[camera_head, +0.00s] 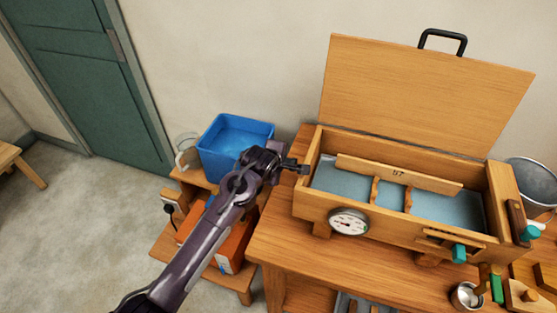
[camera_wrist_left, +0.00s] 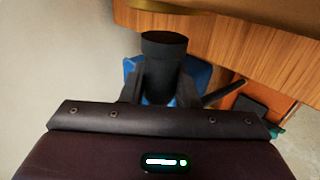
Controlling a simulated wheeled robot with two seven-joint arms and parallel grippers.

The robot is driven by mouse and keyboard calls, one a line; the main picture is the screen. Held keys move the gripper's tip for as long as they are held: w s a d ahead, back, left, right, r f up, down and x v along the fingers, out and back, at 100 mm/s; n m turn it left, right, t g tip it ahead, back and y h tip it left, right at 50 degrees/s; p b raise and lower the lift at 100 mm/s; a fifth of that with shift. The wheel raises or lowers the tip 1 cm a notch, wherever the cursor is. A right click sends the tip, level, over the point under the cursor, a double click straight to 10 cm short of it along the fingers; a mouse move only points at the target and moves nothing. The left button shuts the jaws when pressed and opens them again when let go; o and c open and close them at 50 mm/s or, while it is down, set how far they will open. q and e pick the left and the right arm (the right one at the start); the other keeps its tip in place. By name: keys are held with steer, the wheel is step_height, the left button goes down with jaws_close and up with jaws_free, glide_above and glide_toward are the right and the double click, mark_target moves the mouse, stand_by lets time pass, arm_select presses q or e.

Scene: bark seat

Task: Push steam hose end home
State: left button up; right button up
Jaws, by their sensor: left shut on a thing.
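My left gripper (camera_head: 288,163) is at the left end wall of the open wooden steam chest (camera_head: 395,226). In the left wrist view the gripper (camera_wrist_left: 162,78) is shut on a black cylindrical hose end (camera_wrist_left: 164,45), with one finger on each side. The hose end also shows small and dark in the head view (camera_head: 304,169), close to the chest's left wall. A brass-coloured edge (camera_wrist_left: 165,6) shows just past it at the top of the wrist view. Whether the two touch, I cannot tell. My right gripper is not in view.
The chest stands on a wooden bench (camera_head: 285,245), its lid (camera_head: 425,95) raised. A dial gauge (camera_head: 348,222) is on its front. A blue bin (camera_head: 235,150) stands on a low stand left of the bench. A metal cup (camera_head: 466,296) sits at the front right.

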arm_select(q)
steer(key=shift+s+d, duration=0.3)
steer(key=shift+d, duration=0.65)
stand_by(0.4)
steer(key=shift+a, duration=0.2)
steer(key=w+a+p, duration=0.3)
steer(key=a, duration=0.5)
steer(key=shift+a, duration=0.35)
stand_by(0.9)
steer(key=shift+a, duration=0.1)
